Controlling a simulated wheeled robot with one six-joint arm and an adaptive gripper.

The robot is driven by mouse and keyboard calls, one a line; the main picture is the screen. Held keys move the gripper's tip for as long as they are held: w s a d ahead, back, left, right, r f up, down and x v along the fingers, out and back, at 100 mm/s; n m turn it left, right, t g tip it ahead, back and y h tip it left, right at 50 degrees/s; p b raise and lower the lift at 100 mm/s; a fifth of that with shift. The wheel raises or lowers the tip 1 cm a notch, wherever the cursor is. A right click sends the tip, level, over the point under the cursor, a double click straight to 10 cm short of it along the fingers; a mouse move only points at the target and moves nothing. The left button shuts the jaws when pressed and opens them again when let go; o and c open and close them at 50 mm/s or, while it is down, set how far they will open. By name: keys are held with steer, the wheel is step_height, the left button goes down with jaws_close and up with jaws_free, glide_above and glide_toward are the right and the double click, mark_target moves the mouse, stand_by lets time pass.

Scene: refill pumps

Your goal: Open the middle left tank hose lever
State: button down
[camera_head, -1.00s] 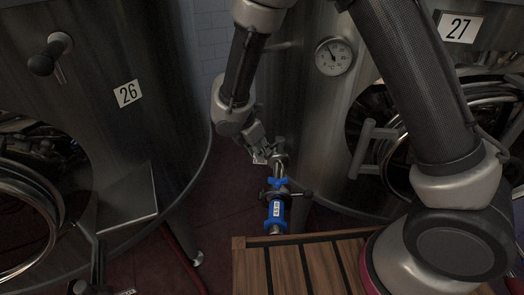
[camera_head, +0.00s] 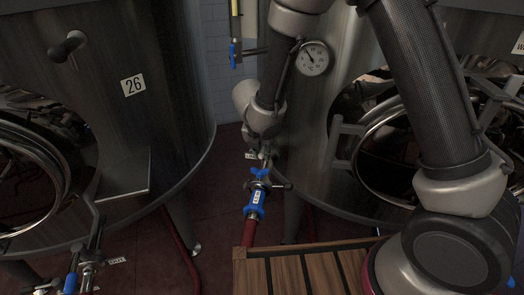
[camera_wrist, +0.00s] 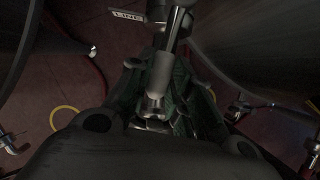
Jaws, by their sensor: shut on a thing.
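A hose valve stands low in front of the tank's leg, with a blue lever (camera_head: 259,174) above a blue-sleeved hose fitting (camera_head: 255,204) with a white label. My gripper (camera_head: 256,150) is at the metal top of this valve, just above the blue lever, and partly hidden by my wrist. In the wrist view my gripper (camera_wrist: 160,75) has its dark green fingers closed around a bright metal part (camera_wrist: 165,72) running between them. I cannot tell whether this part is the lever's own handle or the valve pipe. The blue lever is not clear in the wrist view.
Another tank with a thermometer (camera_head: 312,57) is at right. Another blue-handled valve (camera_head: 71,283) is at lower left. A slatted wooden surface (camera_head: 292,266) lies below right. Red floor shows between the tanks.

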steer(key=shift+d, duration=0.15)
steer(key=c, duration=1.3)
jaws_free()
steer(key=v, duration=1.2)
